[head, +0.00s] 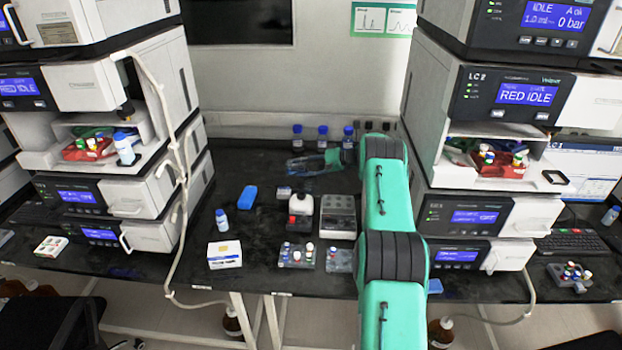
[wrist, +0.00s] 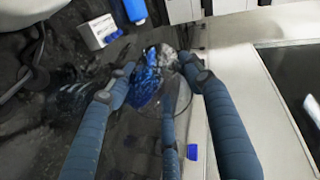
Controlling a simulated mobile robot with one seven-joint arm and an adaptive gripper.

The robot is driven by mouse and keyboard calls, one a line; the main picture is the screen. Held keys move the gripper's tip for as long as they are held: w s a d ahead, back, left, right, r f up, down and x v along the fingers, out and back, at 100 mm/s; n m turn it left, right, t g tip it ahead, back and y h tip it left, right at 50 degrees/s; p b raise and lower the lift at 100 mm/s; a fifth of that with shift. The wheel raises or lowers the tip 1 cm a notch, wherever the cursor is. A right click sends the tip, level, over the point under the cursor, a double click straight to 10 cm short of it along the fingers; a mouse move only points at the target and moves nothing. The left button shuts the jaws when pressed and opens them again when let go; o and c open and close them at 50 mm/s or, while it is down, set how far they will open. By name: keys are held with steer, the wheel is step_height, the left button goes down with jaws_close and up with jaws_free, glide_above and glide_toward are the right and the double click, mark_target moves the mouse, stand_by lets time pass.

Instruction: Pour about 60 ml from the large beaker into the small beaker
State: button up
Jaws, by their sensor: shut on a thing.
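My gripper (head: 322,161) is at the back of the black bench, its fingers pointing left. In the wrist view the gripper (wrist: 156,76) is shut on a clear glass vessel with blue liquid, which I take as the large beaker (wrist: 177,98). The blue liquid (wrist: 147,82) lies toward its left side, so the beaker looks tilted, though the angle is hard to judge. In the head view the fingers mostly hide it. A small clear object (head: 284,191) stands on the bench just in front of the gripper; it may be the small beaker, but I cannot tell.
Blue-capped bottles (head: 322,137) stand along the back wall behind the gripper. A blue block (head: 247,197), a white box (head: 224,254), a vortex-like device (head: 300,213), a grey rack (head: 338,217) and vial trays (head: 297,255) occupy the bench front. Instrument stacks (head: 112,200) flank both sides.

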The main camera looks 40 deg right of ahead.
steer(key=shift+w+b, duration=0.15)
steer(key=shift+b, duration=0.25)
steer(key=shift+r+t+y+b, duration=0.15)
steer(key=shift+t+y+b, duration=0.15)
steer(key=shift+t+b, duration=0.1)
stand_by(0.6)
stand_by(0.4)
